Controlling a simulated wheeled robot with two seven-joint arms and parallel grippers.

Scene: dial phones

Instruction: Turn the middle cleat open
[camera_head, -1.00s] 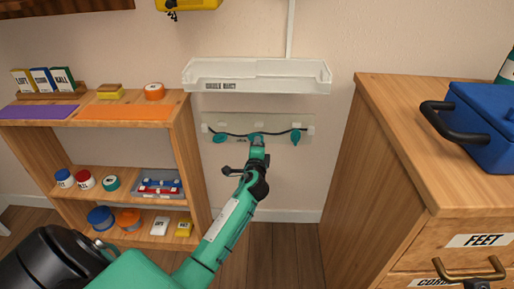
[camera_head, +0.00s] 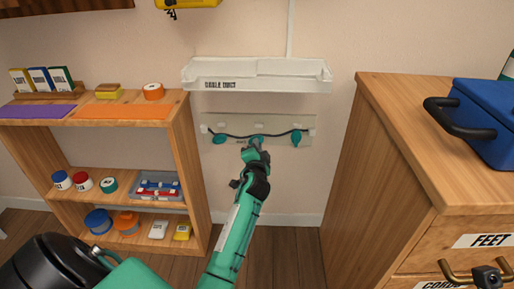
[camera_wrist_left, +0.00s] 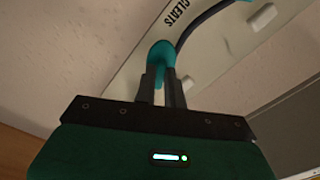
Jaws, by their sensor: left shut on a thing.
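The teal middle cleat (camera_head: 259,139) is on a pale panel (camera_head: 235,124) on the wall, between a teal left cleat (camera_head: 220,138) and a teal right cleat (camera_head: 296,139). A dark cord runs along the cleats. My left gripper (camera_head: 256,146) is shut on the middle cleat from the front and partly hides it. In the left wrist view, the fingers (camera_wrist_left: 163,86) close around the lower part of the teal cleat (camera_wrist_left: 161,54), below the word CLEATS.
A white cable duct tray (camera_head: 258,85) juts out above the panel. A wooden shelf (camera_head: 183,120) with tapes and boxes stands left. A wooden drawer cabinet (camera_head: 380,150) with a blue box (camera_head: 490,130) stands right. The space below the panel is free.

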